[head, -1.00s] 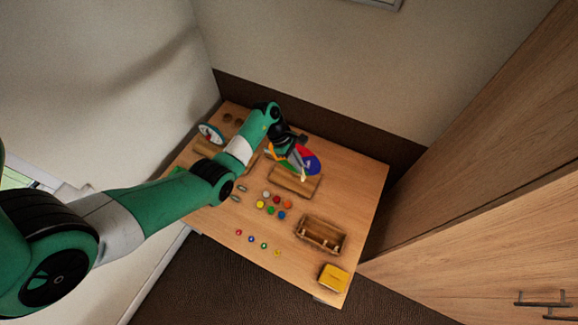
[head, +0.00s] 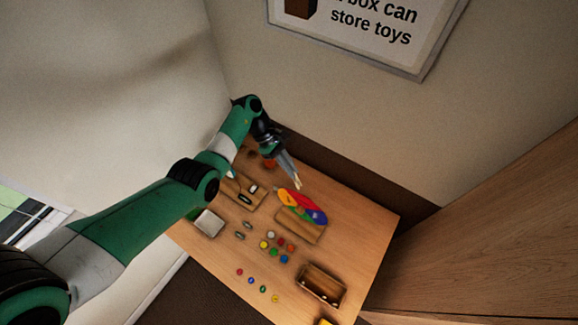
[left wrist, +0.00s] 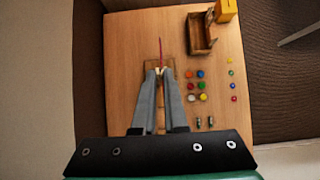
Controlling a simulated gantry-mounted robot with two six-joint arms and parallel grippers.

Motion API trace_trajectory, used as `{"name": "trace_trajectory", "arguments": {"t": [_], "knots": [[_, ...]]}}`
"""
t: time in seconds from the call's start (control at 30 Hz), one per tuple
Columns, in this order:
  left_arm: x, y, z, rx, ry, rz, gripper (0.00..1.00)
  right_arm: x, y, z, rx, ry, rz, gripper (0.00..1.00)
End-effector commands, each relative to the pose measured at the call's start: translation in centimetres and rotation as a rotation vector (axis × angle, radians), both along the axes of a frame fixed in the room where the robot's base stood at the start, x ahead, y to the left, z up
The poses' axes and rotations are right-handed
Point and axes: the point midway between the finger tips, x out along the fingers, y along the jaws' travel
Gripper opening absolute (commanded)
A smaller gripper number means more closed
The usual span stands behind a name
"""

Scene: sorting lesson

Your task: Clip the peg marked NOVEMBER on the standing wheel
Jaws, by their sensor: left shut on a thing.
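The standing wheel (head: 301,205) is a disc with red, yellow, blue and green parts, upright in a wooden stand (head: 300,225) on the table. In the left wrist view the wheel (left wrist: 160,47) shows nearly edge-on beyond my fingertips. My left gripper (head: 296,183) is shut on a small pale wooden peg, just above the wheel's upper edge in the head view. The peg (left wrist: 158,72) also shows between the fingertips in the left wrist view. Its marking is too small to read, and I cannot tell whether it touches the wheel. My right gripper is not in view.
Several coloured discs (head: 284,247) lie in front of the stand. An open wooden box (head: 321,285) is at the front right, with a yellow block (left wrist: 226,10) beyond it. A wooden tray (head: 236,199) and a white pad (head: 208,222) are at the left.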

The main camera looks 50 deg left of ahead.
Motion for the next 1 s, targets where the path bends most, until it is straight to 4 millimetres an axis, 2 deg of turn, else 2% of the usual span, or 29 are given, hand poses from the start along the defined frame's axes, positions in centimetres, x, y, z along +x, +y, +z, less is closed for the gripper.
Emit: {"name": "trace_trajectory", "arguments": {"t": [0.2,0.4,1.0], "knots": [[0.2,-0.7,-2.6,-0.001,0.002,-0.001,0.0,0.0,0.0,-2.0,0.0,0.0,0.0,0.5],[0.4,-1.2,-4.0,0.0,0.001,0.0,0.0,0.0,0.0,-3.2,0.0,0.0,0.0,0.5],[0.5,-1.3,-4.0,0.0,0.001,0.001,0.0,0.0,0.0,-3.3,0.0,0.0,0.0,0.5]]}}
